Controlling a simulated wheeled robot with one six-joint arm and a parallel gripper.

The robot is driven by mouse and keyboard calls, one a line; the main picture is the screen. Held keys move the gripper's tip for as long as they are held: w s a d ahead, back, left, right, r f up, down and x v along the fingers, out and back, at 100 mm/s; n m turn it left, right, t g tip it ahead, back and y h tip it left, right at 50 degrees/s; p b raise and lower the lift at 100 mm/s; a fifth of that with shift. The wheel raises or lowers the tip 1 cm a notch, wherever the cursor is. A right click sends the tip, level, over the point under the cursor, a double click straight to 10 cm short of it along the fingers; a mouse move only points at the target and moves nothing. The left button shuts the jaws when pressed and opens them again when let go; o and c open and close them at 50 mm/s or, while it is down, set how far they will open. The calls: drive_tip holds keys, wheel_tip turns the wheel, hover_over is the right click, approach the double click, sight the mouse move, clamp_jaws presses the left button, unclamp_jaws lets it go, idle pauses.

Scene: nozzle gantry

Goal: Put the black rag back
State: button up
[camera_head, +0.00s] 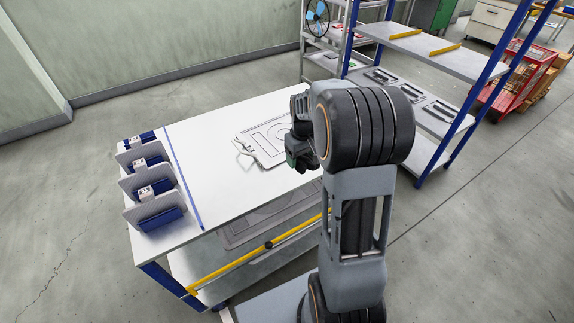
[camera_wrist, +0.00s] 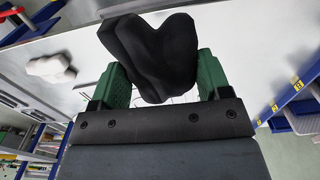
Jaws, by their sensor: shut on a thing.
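The black rag (camera_wrist: 155,50) is a crumpled dark bundle between the green fingers of my gripper (camera_wrist: 160,82) in the wrist view. My gripper is shut on it, and the rag sticks out past the fingertips. In the camera_head view my gripper (camera_head: 297,150) is above the right part of the white table (camera_head: 215,185). The rag cannot be told apart from the dark gripper parts there. Three blue-and-grey bins with small labels stand in a row at the table's left end: front (camera_head: 158,213), middle (camera_head: 148,180) and back (camera_head: 140,148).
A blue line (camera_head: 185,175) separates the bins from the clear tabletop. A flat outlined panel (camera_head: 265,140) lies near my gripper. A pale lump (camera_wrist: 52,68) lies left in the wrist view. A blue-posted shelf (camera_head: 440,62) stands behind on the right.

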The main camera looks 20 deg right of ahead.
hover_over(288, 173)
wheel_tip(288, 173, down, 6)
drive_tip(key=shift+s+f, duration=0.15)
drive_tip(key=shift+f, duration=1.7)
drive_tip(key=shift+f, duration=0.2)
drive_tip(key=o, duration=0.8)
drive_tip(key=shift+r, duration=0.1)
